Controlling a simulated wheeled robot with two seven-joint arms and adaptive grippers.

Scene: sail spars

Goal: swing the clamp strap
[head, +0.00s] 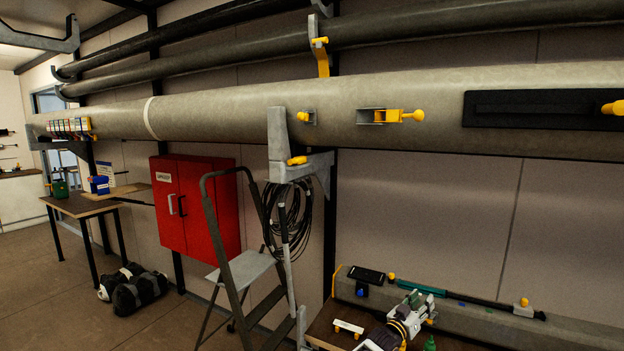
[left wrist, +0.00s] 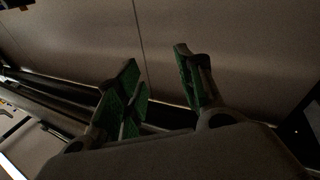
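A long grey spar (head: 215,113) runs across the head view on wall brackets. A metal bracket with a yellow handle (head: 402,116) sits on its face, with a smaller yellow-knobbed fitting (head: 308,117) to its left. A grey upright support (head: 277,135) with a yellow knob (head: 297,161) stands against the spar. I cannot tell which part is the clamp strap. My left gripper (head: 415,303) is low at the right, well below the spar. In the left wrist view its green-padded fingers (left wrist: 158,82) are apart, with nothing between them. My right gripper is not in view.
A stepladder (head: 248,270) stands before a red cabinet (head: 196,205). A coil of black cable (head: 288,220) hangs below the support. A bench (head: 330,316) with small items is near my left gripper. A black panel (head: 540,108) is on the spar. Bare wall (head: 430,210) lies below the spar.

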